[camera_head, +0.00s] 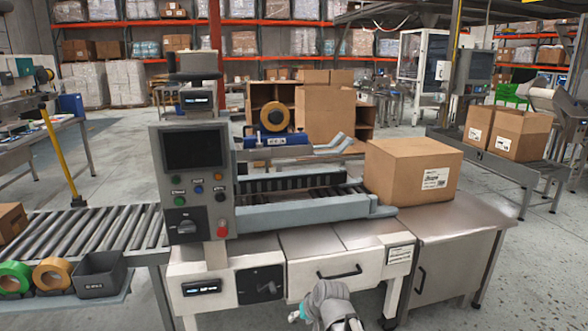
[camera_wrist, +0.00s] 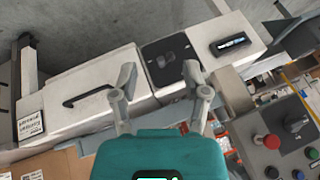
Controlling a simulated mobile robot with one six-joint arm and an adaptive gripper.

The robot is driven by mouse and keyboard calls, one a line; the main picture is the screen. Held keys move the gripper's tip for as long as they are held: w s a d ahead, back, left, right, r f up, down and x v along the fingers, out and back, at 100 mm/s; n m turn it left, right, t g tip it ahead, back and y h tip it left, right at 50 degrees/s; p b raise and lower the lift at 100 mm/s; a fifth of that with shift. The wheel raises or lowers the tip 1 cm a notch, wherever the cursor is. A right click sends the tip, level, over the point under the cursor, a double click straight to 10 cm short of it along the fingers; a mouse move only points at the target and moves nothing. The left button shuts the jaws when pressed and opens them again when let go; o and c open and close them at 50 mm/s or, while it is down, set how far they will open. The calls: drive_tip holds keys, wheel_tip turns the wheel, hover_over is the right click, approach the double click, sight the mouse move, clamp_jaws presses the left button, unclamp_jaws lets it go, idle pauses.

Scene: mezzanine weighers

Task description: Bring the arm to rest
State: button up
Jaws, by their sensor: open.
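My gripper (camera_wrist: 161,78) shows in the wrist view with its two grey fingers spread apart and nothing between them. The fingers point toward the white front of the weighing machine (camera_wrist: 105,82), near its black switch panel (camera_wrist: 168,62). I cannot tell whether they touch it. In the head view a grey part of my arm (camera_head: 331,306) rises at the bottom edge, in front of the machine's cabinet (camera_head: 230,270).
A control box (camera_head: 192,175) with buttons stands on the machine. A closed carton (camera_head: 412,170) sits at its right end above a metal cabinet (camera_head: 450,260). A roller conveyor (camera_head: 90,235), tape rolls (camera_head: 52,274) and a dark bin (camera_head: 100,274) are left. Floor shows at right.

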drive_tip(key=s+d+f+m+g+h, duration=0.1)
drive_tip(key=s+d+g+h, duration=0.1)
drive_tip(key=s+d, duration=0.45)
drive_tip(key=s+d+f+g+h, duration=0.15)
drive_tip(key=s+d, duration=0.25)
drive_tip(key=d, duration=0.5)
wheel_tip(320, 180, up, 20)
drive_tip(key=p, duration=2)
drive_tip(key=shift+w+a+g+h, duration=0.15)
drive_tip(key=shift+a+g+h, duration=0.15)
drive_tip(key=shift+g+h, duration=0.15)
